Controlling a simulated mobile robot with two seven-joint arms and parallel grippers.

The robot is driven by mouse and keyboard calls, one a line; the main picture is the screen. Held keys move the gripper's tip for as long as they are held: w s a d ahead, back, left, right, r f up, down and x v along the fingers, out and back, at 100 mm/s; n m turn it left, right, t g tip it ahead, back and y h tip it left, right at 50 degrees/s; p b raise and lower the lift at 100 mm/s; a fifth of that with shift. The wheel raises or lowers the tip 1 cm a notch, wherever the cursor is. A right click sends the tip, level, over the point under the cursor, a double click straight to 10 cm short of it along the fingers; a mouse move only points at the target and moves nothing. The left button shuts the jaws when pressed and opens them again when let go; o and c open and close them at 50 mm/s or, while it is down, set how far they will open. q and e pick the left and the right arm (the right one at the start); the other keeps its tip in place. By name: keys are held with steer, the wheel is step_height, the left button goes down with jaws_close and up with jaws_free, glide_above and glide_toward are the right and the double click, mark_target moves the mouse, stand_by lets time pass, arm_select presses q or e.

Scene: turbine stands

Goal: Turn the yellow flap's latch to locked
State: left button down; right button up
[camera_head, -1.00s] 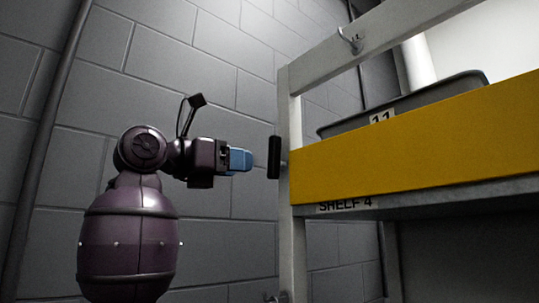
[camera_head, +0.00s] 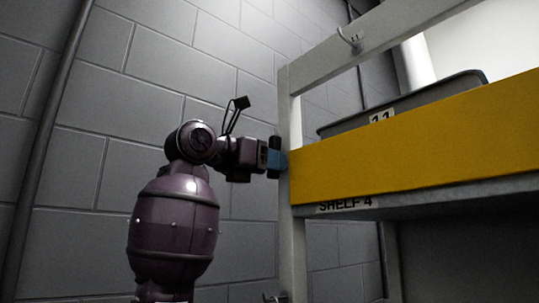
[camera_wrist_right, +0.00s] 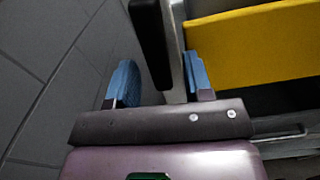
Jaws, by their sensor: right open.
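The yellow flap (camera_head: 415,145) runs across the front of the shelf; it also shows in the wrist view (camera_wrist_right: 265,45). Its black latch handle (camera_head: 271,145) stands upright at the flap's left end, by the pale post. My right gripper (camera_head: 274,160) is at the latch, with blue fingertips overlapping it in the head view. In the wrist view the right gripper (camera_wrist_right: 160,85) is open, and the handle (camera_wrist_right: 152,40) reaches down between its two blue fingers. I cannot tell whether a finger touches it. My left gripper is not in view.
The pale shelf post (camera_head: 291,230) stands just behind the latch. A grey bin (camera_head: 425,101) labelled 11 sits behind the flap. A hook (camera_head: 352,40) hangs from the upper rail.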

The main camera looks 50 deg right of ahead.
steer(key=shift+d, duration=0.35)
stand_by(0.4)
jaws_close()
steer(key=m, duration=1.6)
steer(key=shift+b, duration=0.3)
steer(key=shift+o, duration=1.2)
jaws_free()
steer(key=shift+a, duration=0.1)
